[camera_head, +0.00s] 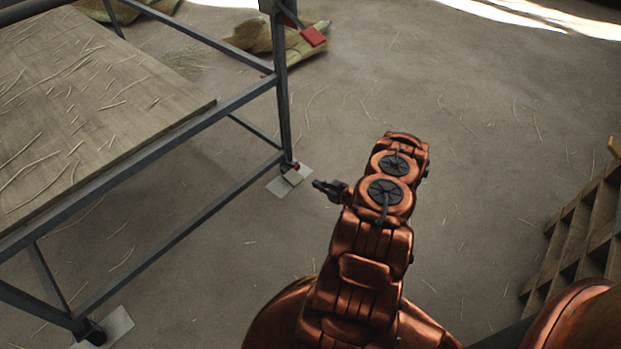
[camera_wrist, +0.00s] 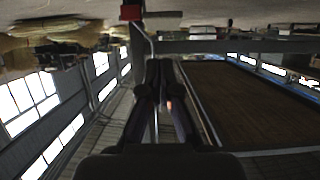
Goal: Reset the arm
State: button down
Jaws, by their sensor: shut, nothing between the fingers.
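My arm is copper-coloured and reaches up from the bottom of the head view, bent at its far end. My gripper (camera_head: 318,184) is small and dark and points left, in open air beside the metal table frame. In the wrist view its two dark fingers (camera_wrist: 160,66) lie close together at the centre. They are shut and nothing shows between them. The wrist view appears turned upside down, with the floor at the top.
A metal-framed table (camera_head: 130,105) with scattered straw stands at left. A wooden slatted rack (camera_head: 580,235) stands at right. Sacking (camera_head: 250,38) lies behind. Floor between is mostly clear.

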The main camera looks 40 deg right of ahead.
jog(key=shift+s, duration=0.5)
